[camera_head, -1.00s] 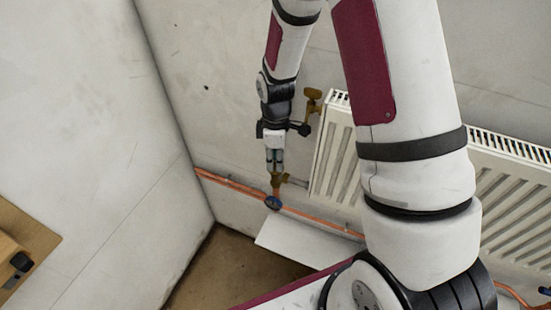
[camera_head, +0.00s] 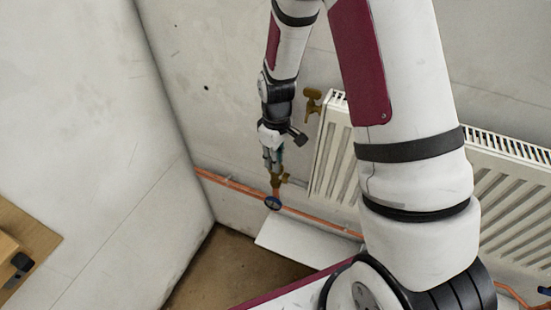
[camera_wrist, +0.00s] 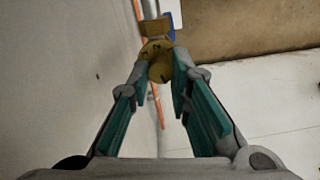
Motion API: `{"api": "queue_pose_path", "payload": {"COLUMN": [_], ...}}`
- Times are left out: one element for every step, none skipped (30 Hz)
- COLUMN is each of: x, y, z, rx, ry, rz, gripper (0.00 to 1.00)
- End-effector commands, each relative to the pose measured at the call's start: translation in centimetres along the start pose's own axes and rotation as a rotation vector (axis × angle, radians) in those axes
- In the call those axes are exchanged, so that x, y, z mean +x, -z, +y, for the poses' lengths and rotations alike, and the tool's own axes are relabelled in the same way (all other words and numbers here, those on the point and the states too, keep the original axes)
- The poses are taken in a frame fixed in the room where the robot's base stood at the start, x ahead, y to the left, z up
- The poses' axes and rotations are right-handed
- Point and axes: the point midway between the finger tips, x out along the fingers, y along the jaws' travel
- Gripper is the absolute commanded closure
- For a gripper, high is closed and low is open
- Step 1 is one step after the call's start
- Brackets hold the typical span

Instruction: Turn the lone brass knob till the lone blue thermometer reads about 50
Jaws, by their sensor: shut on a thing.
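The brass knob (camera_head: 279,181) is on the copper pipework at the left end of the radiator. In the wrist view the brass knob (camera_wrist: 158,48) shows between the fingertips, with small dark marks on it. My gripper (camera_head: 275,171) points down and is shut on the knob; its teal-padded fingers (camera_wrist: 160,72) flank the brass in the wrist view. The blue thermometer (camera_head: 272,203) is a small round dial just below the knob. Its reading is too small to tell. In the wrist view only a blue sliver (camera_wrist: 173,25) shows behind the brass.
A white radiator (camera_head: 332,150) is right of my gripper, with another brass fitting (camera_head: 312,104) at its top left corner. Copper pipes (camera_head: 235,184) run low along the wall. A blue fitting (camera_head: 544,290) is at far right. A wooden box (camera_head: 22,245) stands at left.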

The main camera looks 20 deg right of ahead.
Motion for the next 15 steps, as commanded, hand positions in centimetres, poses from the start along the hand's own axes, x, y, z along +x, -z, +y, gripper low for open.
{"api": "queue_pose_path", "payload": {"x": [-0.03,-0.03,-0.04,-0.04,-0.04,-0.04,-0.04,-0.04,-0.05,-0.05,-0.05,-0.05,-0.06,-0.06,-0.06], "y": [0.03,0.03,0.02,0.01,0.01,0.0,0.0,0.0,0.01,0.02,0.03,0.03,0.02,0.0,-0.01], "z": [-0.05,-0.05,-0.04,-0.02,-0.01,0.0,0.01,0.01,0.0,-0.01,-0.02,-0.01,0.01,0.03,0.04], "rx": [0.042,0.071,0.109,0.138,0.167,0.206,0.234,0.262,0.299,0.328,0.356,0.394,0.422,0.452,0.491], "ry": [0.0,0.0,0.0,0.0,0.0,0.0,0.0,0.0,0.0,0.0,0.0,0.0,0.0,-0.001,0.0], "rz": [0.001,0.002,0.002,0.003,0.003,0.004,0.005,0.006,0.006,0.007,0.008,0.009,0.009,0.01,0.011], "gripper": [1.0,1.0,1.0,1.0,1.0,1.0,1.0,1.0,1.0,1.0,1.0,1.0,1.0,1.0,1.0]}}
